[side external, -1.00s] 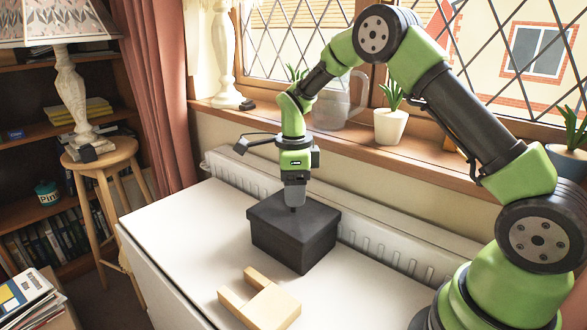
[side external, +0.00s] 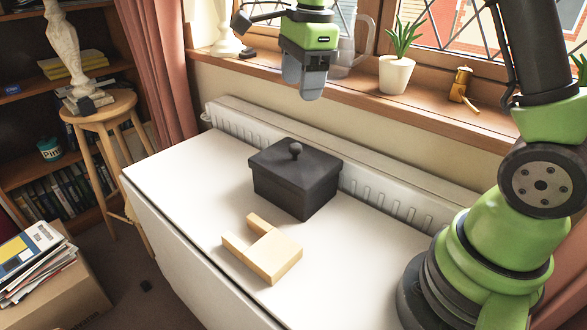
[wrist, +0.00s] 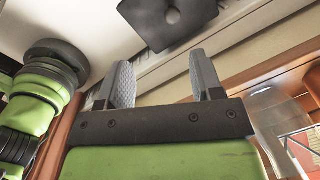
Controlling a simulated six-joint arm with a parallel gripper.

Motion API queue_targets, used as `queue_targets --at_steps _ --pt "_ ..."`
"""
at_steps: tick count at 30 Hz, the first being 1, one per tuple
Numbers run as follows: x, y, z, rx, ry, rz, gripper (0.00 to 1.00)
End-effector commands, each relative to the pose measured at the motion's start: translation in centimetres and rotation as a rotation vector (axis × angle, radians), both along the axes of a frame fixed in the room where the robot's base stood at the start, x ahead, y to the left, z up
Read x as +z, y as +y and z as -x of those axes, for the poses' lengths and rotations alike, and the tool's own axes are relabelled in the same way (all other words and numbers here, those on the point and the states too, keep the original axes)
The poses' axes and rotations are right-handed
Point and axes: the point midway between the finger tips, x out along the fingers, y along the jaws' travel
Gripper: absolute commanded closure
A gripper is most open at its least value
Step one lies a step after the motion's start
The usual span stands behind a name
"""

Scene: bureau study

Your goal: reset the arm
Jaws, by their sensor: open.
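My gripper (side external: 312,92) hangs high above the table, pointing down, well above and slightly right of the dark lidded box. In the wrist view my gripper (wrist: 163,85) shows its two grey fingers apart with nothing between them. The dark grey box (side external: 297,188) stands on the white table with its lid on and a round knob on top. The box also shows at the top of the wrist view (wrist: 180,30), beyond the fingertips.
A light wooden U-shaped block (side external: 270,257) lies on the table (side external: 190,190) in front of the box. A radiator (side external: 375,195) runs behind the table. The windowsill (side external: 345,92) holds a potted plant (side external: 396,75), a glass jug (side external: 345,50) and a small brass item (side external: 461,88).

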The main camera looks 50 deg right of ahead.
Motion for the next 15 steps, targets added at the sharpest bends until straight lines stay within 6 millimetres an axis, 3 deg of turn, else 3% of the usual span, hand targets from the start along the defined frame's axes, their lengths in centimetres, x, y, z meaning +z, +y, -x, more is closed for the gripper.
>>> queue_targets --at_steps 1,6,10,15 --pt "1.7 0.7 1.4 0.11 -0.046 0.008 0.4" --pt "5.5 2.7 6.3 0.52 -0.194 0.067 0.4" --pt "7.0 4.0 10.4 0.823 -0.307 0.148 0.4" --pt "7.3 5.3 15.4 1.184 -0.439 0.289 0.4"
